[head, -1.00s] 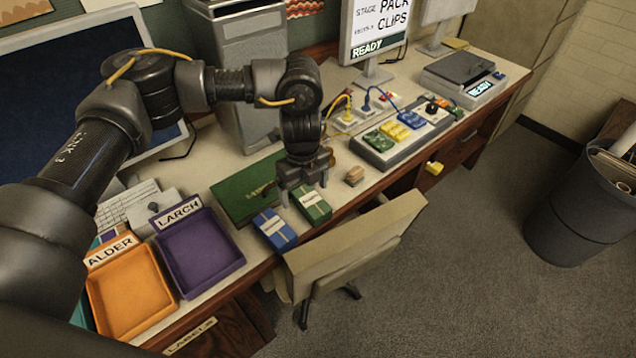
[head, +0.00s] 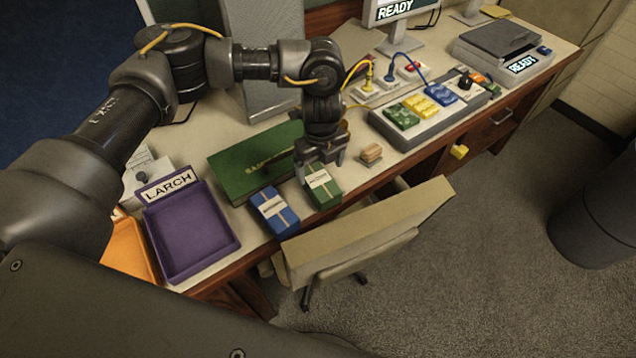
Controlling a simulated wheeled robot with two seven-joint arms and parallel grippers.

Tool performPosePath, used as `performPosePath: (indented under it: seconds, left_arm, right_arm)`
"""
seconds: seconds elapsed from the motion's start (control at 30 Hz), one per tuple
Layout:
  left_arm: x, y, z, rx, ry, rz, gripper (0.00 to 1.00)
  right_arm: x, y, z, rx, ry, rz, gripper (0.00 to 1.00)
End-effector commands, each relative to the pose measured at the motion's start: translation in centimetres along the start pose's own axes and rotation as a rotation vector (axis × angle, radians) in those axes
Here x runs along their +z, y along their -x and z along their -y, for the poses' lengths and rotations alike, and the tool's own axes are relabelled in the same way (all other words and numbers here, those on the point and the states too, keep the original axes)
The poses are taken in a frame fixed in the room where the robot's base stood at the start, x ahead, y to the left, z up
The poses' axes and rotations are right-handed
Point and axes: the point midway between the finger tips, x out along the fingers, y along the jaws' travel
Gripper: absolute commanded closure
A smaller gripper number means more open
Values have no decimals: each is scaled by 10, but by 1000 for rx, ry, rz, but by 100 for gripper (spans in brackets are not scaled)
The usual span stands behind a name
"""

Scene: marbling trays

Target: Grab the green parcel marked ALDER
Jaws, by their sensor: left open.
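The green parcel (head: 324,191) lies near the desk's front edge, with a pale label and ribbon; its label is too small to read. A blue parcel (head: 273,212) with a pale label lies just left of it. My left gripper (head: 321,174) points down at the green parcel's far end, its fingers open; I cannot tell whether they touch it. The wrist hides part of the area behind the parcel. My right gripper is not in view.
A green board (head: 238,174) lies behind the parcels. A purple LARCH tray (head: 190,232) and an orange tray (head: 128,250) stand left. A small wooden block (head: 371,154) and a grey panel (head: 425,118) with coloured blocks are right. A chair (head: 365,235) stands against the desk front.

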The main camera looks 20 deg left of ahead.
Motion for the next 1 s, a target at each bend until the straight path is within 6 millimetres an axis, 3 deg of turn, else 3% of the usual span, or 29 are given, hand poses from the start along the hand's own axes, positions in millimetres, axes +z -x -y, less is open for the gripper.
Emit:
performPosePath:
  seconds: [0.17, 0.47, 0.73, 1.0]
  left_arm:
    - [0, -20, 0, 1, 1, 0, 13]
    - [3, -32, -2, 3, 3, 0, 13]
    - [8, -70, -2, 2, 4, 0, 13]
    - [8, -77, -1, -1, 2, 1, 13]
  right_arm:
    - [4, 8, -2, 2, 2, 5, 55]
    - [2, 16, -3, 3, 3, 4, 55]
    - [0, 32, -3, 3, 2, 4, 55]
    - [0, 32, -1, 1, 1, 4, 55]
